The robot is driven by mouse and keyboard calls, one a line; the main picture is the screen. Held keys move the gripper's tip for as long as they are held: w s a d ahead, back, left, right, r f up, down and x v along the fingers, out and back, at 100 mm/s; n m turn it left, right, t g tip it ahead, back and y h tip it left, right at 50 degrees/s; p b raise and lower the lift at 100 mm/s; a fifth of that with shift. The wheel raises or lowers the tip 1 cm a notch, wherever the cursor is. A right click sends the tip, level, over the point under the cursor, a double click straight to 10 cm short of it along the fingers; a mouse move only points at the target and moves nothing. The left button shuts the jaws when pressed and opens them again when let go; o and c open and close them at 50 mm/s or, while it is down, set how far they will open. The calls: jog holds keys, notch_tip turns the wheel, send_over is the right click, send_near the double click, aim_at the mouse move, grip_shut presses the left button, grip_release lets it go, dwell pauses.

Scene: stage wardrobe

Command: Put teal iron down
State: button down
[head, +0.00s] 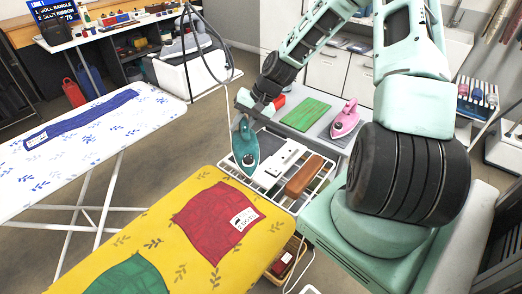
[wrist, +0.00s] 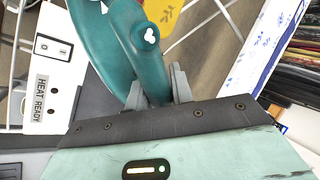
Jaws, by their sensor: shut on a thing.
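The teal iron (head: 244,151) is held in my gripper (head: 257,104), tilted with its narrow end low in the head view. In the wrist view my gripper (wrist: 158,88) is shut on the iron's teal handle (wrist: 132,40). The iron appears over the left part of a white wire rack (head: 262,181) at the end of the yellow ironing board (head: 160,222). I cannot tell whether it touches the rack. A white switch plate (head: 284,156) lies on the rack; its switch and "HEAT READY" label (wrist: 40,98) show in the wrist view.
A red cloth (head: 205,215) and a green cloth (head: 128,276) lie on the yellow board. A brown block (head: 304,176) sits on the rack. A pink iron (head: 345,119) and a green mat (head: 306,114) are on the grey counter behind. A white patterned board (head: 100,150) stands left.

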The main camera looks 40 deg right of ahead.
jog(key=w+d+r+m+t+h+b, duration=0.25)
jog(key=d+m+h, duration=0.25)
jog(key=d+m, duration=0.6)
jog(key=shift+n, duration=0.8)
jog(key=shift+d+f+p, duration=0.25)
jog(key=shift+d+f, duration=0.05)
jog(key=shift+f, duration=1.2)
jog(key=shift+d+f+p, duration=0.2)
jog(key=shift+d+f, duration=0.05)
jog(key=shift+f, duration=1.2)
jog(key=shift+d+f+p, duration=0.25)
jog(key=shift+d+f, duration=0.05)
jog(key=shift+f, duration=1.2)
jog(key=c, duration=1.6)
grip_release()
jog(key=shift+f, duration=0.15)
jog(key=o, duration=0.4)
